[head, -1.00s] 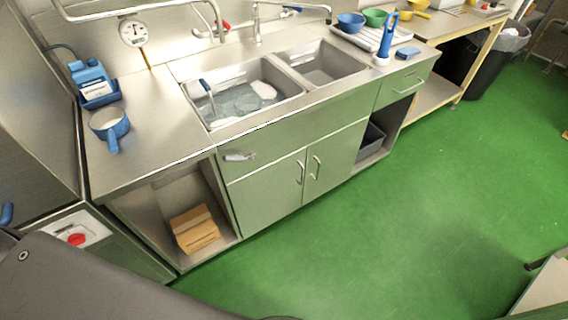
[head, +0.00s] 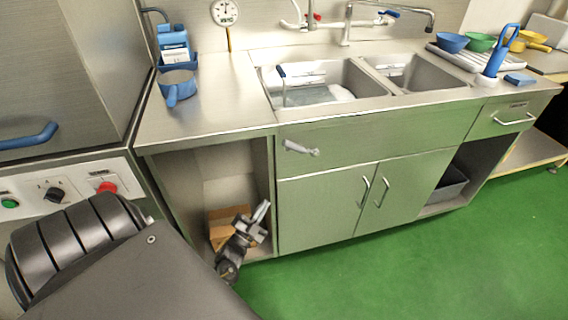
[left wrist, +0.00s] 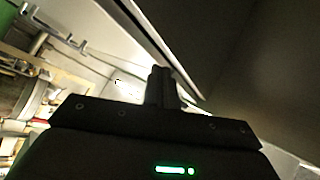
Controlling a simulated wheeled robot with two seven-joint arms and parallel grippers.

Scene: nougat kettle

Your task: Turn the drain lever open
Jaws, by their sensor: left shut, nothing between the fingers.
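The drain lever (head: 300,147) is a small pale metal handle on the front panel below the left sink basin (head: 318,91). It lies nearly level, its right end slightly lower. My left gripper (head: 261,211) is in front of the open cabinet bay, below and left of the lever and apart from it. Its fingers are shut and empty, pointing up and right. In the left wrist view the closed fingers (left wrist: 161,86) show at the centre; I cannot make out the lever there. My right gripper is not in view.
The left basin holds water and pale items; the right basin (head: 412,72) looks empty. A cardboard box (head: 222,226) sits in the open bay behind my left gripper. Cabinet door handles (head: 364,192) stick out below the lever. The green floor (head: 450,270) in front is clear.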

